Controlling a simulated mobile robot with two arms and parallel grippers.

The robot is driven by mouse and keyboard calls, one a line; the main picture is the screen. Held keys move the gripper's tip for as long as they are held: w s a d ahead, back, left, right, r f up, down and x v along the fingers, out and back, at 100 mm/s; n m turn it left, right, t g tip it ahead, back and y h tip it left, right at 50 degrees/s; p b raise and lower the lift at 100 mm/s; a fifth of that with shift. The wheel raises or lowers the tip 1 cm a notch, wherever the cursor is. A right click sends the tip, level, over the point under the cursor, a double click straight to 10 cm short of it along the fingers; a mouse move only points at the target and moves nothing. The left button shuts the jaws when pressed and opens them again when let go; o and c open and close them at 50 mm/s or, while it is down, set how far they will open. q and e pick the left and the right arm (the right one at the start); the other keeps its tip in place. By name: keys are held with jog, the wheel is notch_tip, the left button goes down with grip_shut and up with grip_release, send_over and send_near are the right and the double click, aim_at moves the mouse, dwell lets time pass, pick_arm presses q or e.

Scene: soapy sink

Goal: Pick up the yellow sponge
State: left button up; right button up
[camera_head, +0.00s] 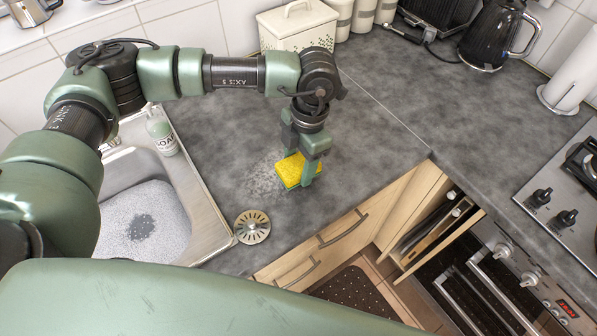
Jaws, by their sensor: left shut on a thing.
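The yellow sponge (289,170) is at the middle of the grey counter, right of the sink. It has a yellow face and a green lower edge. My left gripper (300,176) points down over it, with its fingers on the sponge's sides, shut on it. I cannot tell whether the sponge touches the counter or is just above it. My right gripper does not show.
The sink (150,215) with foamy water lies to the left, with a soap bottle (162,135) on its edge. A metal strainer (252,227) lies near the counter's front edge. A bread bin (297,27), kettle (490,35) and stove (570,190) stand farther off. A drawer (440,222) is open below.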

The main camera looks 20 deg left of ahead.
aim_at(299, 164)
pick_arm(q)
notch_tip(299, 164, up, 17)
jog(key=b, duration=0.3)
jog(key=shift+f+b, duration=0.2)
jog(key=shift+b, duration=0.1)
